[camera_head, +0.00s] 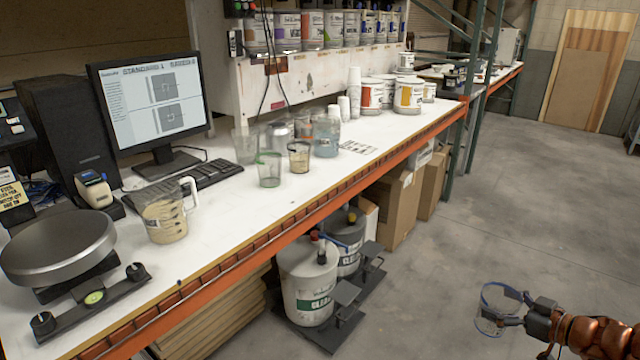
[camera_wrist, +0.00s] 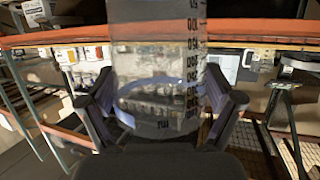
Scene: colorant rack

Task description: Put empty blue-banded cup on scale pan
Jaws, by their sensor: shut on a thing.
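The clear blue-banded cup (camera_head: 490,302) is in my gripper (camera_head: 512,308) at the lower right of the head view, out over the floor and away from the bench. In the wrist view the cup (camera_wrist: 155,50) stands between the two dark fingers, with black graduation marks on its wall and a blue band around it. It looks empty. My gripper is shut on its sides. The scale's round grey pan (camera_head: 58,245) is at the far left of the bench, with nothing on it. A dark bar with a green bubble level lies in front of it.
A jug with beige contents (camera_head: 165,218) stands right of the pan. A monitor (camera_head: 150,90), keyboard (camera_head: 190,182) and several clear cups, some with contents (camera_head: 299,157), stand farther along. Paint cans (camera_head: 408,95) are at the far end. The orange bench edge (camera_head: 250,250) runs between my gripper and the pan.

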